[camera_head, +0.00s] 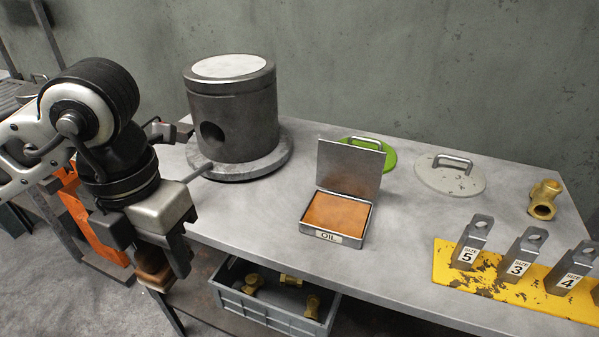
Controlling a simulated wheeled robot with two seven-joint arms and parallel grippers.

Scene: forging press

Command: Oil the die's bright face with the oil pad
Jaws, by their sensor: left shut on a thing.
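The dark cylindrical die (234,118) stands upright on a round grey base on the bench, with a bright round face (229,67) on top and a dark hole in its side. My left gripper (160,262) points down off the bench's front left edge, left of and nearer than the die. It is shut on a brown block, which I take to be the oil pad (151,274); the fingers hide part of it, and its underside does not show. My right gripper is not in view.
A green lid (378,157), a grey lid (450,176) and a brass fitting (543,199) lie behind and right of the tin. A yellow plate (490,285) bears numbered metal blocks. A grey crate (270,301) of brass parts sits below. Bench between die and tin is clear.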

